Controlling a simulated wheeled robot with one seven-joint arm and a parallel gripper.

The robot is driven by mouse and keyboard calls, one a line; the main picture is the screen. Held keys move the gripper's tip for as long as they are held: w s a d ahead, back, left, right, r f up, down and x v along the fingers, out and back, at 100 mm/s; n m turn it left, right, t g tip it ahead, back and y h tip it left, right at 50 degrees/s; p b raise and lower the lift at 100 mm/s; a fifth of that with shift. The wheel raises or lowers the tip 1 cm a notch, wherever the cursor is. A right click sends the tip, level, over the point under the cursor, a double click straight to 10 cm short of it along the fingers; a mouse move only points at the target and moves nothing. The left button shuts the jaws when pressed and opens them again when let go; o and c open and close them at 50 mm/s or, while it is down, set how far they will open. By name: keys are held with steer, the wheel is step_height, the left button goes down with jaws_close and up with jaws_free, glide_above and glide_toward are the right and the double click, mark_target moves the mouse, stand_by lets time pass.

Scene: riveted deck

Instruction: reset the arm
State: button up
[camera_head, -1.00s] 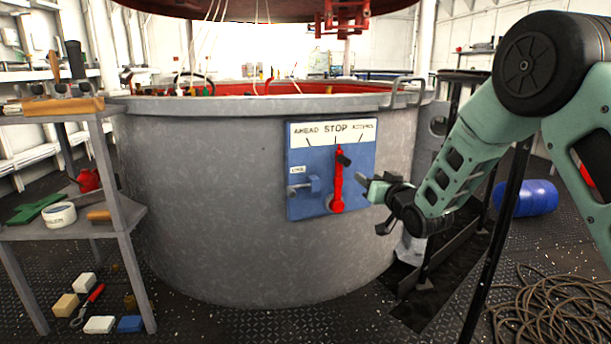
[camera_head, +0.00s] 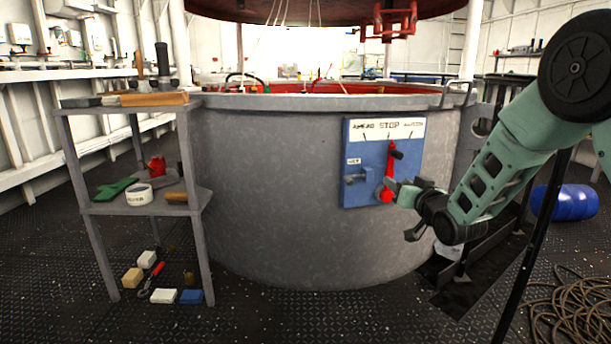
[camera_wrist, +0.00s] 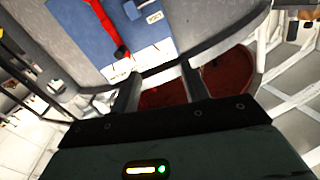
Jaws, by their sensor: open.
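My arm reaches in from the right in the head view. My gripper (camera_head: 408,208) is at its end, in front of the lower right of a blue control panel (camera_head: 359,188). In the wrist view my gripper (camera_wrist: 160,80) shows two dark fingers spread apart with nothing between them. The panel carries a red lever (camera_head: 391,170), which stands nearly upright under the STOP label. The lever also shows in the wrist view (camera_wrist: 103,22), beyond the fingers. The gripper appears apart from the lever, though the gap is hard to judge in the head view.
The panel is on a large grey round tank (camera_head: 270,190). A grey shelf (camera_head: 100,209) with tools stands at the left. A blue barrel (camera_head: 567,202) and coiled rope (camera_head: 572,308) lie at the right. Open deck floor is in front.

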steer(key=s+a+f+n+g+p, duration=0.1)
steer(key=s+a+g, duration=0.45)
steer(key=s, duration=0.45)
steer(key=s+a+n+g+p, duration=0.15)
steer(key=s+a+g, duration=0.25)
steer(key=s+a, duration=0.45)
steer(key=s+d+n+g+h+p, duration=0.15)
steer(key=s+g, duration=0.25)
steer(key=s, duration=1.2)
steer(key=s+d+n+g+h, duration=0.3)
steer(key=s+g, duration=0.1)
steer(key=s, duration=1.1)
step_height(320, 180, up, 37)
steer(key=p, duration=3.7)
steer(key=shift+w+y, duration=0.35)
